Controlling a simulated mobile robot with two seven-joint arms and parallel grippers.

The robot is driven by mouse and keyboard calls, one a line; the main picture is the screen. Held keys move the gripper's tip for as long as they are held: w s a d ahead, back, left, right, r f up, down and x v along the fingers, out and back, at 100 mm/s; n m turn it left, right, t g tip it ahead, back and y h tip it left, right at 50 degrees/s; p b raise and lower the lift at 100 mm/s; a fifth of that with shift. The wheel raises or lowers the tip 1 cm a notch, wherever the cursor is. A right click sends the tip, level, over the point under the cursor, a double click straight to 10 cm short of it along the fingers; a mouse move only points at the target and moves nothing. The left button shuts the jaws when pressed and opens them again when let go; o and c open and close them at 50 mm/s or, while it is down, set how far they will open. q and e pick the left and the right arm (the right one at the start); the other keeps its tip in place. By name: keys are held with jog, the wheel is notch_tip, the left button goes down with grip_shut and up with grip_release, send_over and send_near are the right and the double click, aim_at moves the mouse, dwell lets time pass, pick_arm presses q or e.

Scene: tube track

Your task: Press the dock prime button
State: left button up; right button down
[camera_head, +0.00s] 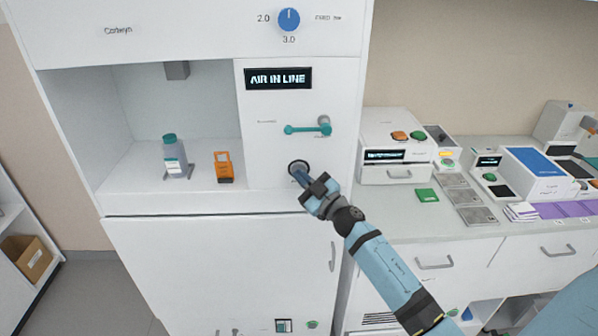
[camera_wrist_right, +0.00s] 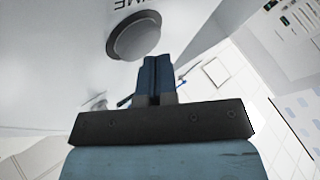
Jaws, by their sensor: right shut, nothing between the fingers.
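The dock prime button (camera_head: 299,165) is a round dark-rimmed button on the white panel, below the teal lever. In the right wrist view the button (camera_wrist_right: 135,38) shows as a grey disc in a dark ring, with upside-down lettering ending in "ME" beside it. My right gripper (camera_head: 298,174) is shut and empty, its blue fingertips overlapping the button's lower edge in the head view. In the wrist view the shut fingers (camera_wrist_right: 156,62) point toward the panel just beside the button. I cannot tell whether they touch it. My left gripper is not in view.
The teal lever (camera_head: 308,128) sticks out above the button, under the "AIR IN LINE" display (camera_head: 278,78). A bottle (camera_head: 175,158) and an orange holder (camera_head: 223,167) stand in the left bay. A white device (camera_head: 397,146) stands on the right counter.

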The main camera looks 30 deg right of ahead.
jog(key=shift+w+d, duration=0.25)
jog(key=shift+w, duration=0.15)
dwell(0.4)
dwell(0.4)
jog(key=shift+s+a+p, duration=0.35)
jog(key=shift+s+a, duration=0.15)
jog(key=shift+s, duration=0.3)
jog(key=s+a, duration=0.1)
jog(key=s+p, duration=0.1)
jog(key=s+a, duration=0.1)
jog(key=s, duration=0.1)
jog(key=shift+s+a, duration=0.1)
jog(key=shift+a, duration=0.2)
dwell(2.3)
